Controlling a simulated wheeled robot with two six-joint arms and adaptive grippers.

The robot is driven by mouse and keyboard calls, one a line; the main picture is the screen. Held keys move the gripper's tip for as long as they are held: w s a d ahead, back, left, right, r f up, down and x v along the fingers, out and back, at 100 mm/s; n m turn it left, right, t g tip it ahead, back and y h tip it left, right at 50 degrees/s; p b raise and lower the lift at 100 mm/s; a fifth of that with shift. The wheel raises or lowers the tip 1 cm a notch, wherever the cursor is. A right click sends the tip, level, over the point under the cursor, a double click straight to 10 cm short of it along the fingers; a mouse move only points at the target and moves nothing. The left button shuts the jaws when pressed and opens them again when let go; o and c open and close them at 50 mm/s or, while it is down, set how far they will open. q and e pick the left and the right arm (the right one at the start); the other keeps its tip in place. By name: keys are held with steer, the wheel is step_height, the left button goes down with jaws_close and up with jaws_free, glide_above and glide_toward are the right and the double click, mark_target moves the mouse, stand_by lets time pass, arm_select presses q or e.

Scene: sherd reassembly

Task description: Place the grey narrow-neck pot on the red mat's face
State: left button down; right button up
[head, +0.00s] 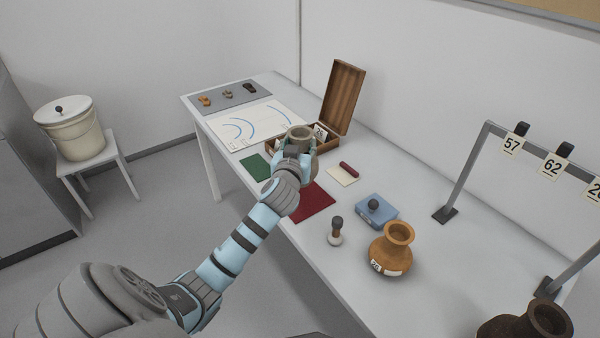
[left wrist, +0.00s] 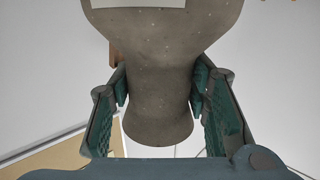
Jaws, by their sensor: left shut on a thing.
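The grey narrow-neck pot (head: 300,133) is in my left gripper (head: 296,150), which is shut on it. In the left wrist view the pot (left wrist: 160,75) stands between the two green-padded fingers of the gripper (left wrist: 162,100), its narrow part between them. In the head view the pot shows just in front of the open wooden box, above the table's height as far as I can tell. The red mat (head: 312,202) lies flat on the table, nearer than the pot, partly hidden by my left arm. Its visible face is bare. My right gripper is not in view.
A green mat (head: 255,168), white card with red roll (head: 345,174), blue box (head: 376,210), small stamp-like tool (head: 336,232) and orange-brown pot (head: 391,250) lie around the red mat. The open wooden box (head: 343,97) stands behind. A rack with number tags (head: 553,166) is at right.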

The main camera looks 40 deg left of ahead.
arm_select(q)
step_height(320, 180, down, 6)
steer(key=shift+f+b, duration=0.1)
steer(key=shift+b, duration=0.85)
steer(key=c, duration=0.9)
jaws_free()
steer(key=shift+s, duration=0.1)
steer(key=p+v, duration=0.2)
steer(key=v, duration=1)
steer(key=shift+d, duration=0.1)
